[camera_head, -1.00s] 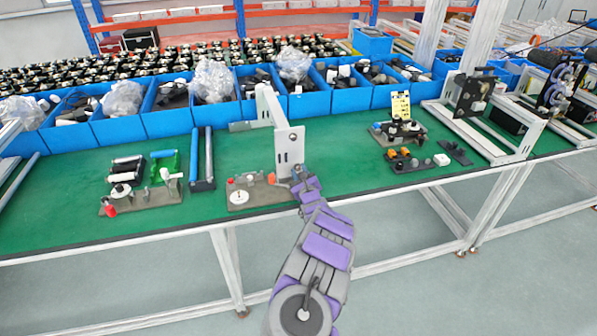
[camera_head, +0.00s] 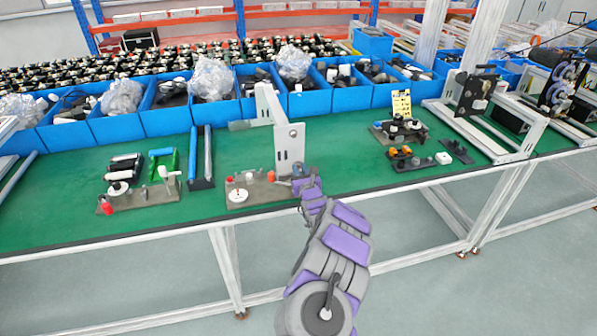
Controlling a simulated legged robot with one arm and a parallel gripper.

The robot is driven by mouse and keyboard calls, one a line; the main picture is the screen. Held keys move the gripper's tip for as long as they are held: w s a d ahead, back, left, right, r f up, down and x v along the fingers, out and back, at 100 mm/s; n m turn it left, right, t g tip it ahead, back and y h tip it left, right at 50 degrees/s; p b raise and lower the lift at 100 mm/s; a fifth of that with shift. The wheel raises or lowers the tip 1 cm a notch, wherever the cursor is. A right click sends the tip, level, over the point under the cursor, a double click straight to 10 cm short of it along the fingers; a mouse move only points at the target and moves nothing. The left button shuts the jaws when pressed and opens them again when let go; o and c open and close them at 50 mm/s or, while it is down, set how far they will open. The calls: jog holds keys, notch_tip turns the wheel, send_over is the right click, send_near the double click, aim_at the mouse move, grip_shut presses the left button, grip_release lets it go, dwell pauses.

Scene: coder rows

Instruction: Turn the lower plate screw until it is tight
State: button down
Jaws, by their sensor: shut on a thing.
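The white upright plate (camera_head: 290,150) with slots stands at the front end of the white bracket, near the front edge of the green bench. My gripper (camera_head: 299,172) is at the lower right of this plate, close against it. It is small in the picture, and it is shut on the lower plate screw. The screw itself is hidden by my gripper and wrist, so I cannot tell how far in it sits.
A grey base (camera_head: 257,192) with a white disc and red parts lies left of the plate. Another fixture (camera_head: 140,197) is further left. Blue bins (camera_head: 167,122) line the back. The green bench top (camera_head: 345,160) is clear just right of the plate.

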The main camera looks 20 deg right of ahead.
jog(key=m, duration=0.5)
jog(key=c, duration=1.1)
grip_release()
jog(key=n+p, duration=0.1)
jog(key=n, duration=0.1)
jog(key=shift+a+n, duration=0.1)
jog(key=shift+n, duration=0.2)
jog(key=n, duration=0.3)
jog(key=shift+r+n+p, duration=0.2)
jog(key=shift+n+p, duration=0.55)
jog(key=shift+n, duration=0.15)
jog(key=shift+f+n+p, duration=0.15)
jog(key=shift+n+p, duration=0.3)
jog(key=shift+n, duration=0.75)
